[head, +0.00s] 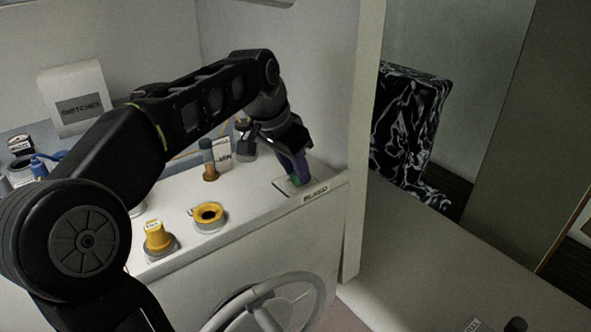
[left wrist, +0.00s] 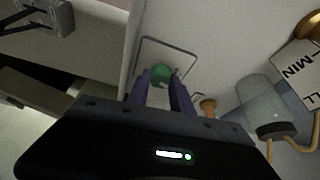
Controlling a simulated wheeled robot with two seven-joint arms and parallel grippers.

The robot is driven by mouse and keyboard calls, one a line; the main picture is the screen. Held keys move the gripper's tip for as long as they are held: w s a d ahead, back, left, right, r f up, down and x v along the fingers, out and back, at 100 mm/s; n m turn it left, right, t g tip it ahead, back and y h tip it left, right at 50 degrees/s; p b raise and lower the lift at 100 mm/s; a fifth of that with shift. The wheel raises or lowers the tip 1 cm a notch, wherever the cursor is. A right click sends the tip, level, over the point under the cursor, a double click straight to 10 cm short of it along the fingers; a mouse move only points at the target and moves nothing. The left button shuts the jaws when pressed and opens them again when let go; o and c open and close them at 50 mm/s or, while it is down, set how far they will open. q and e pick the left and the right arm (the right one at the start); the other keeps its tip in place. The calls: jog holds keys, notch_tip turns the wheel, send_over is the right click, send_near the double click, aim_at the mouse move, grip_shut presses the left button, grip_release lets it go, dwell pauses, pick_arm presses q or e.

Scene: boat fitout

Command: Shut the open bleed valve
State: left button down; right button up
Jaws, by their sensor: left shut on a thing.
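The bleed valve has a green knob (head: 296,180) on a dark-outlined plate on the white console top, behind the label "BLEED" (head: 316,193). My left gripper (head: 300,170) reaches down onto it from above, its fingers shut on the knob. In the left wrist view the green knob (left wrist: 161,73) sits between the two purple fingers (left wrist: 160,88), which hide part of it. The knob's turn position cannot be told. My right gripper is not in view.
A yellow cap (head: 156,236) and a yellow ring fitting (head: 209,214) stand on the console (head: 250,222). A clear jar (left wrist: 248,105) is near the gripper. A steering wheel (head: 272,306) is on the front. A wall post (head: 364,140) rises right of the valve.

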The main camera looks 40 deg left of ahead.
pick_arm(q)
jog(key=shift+d+n+y, duration=0.1)
jog(key=shift+n+y, duration=0.4)
jog(key=shift+n, duration=1)
jog(key=c, duration=1.1)
grip_release()
jog(key=shift+r, duration=0.1)
jog(key=v, duration=0.7)
jog(key=shift+s+r+b, duration=0.2)
jog(key=shift+r+b, duration=0.1)
jog(key=shift+b, duration=0.05)
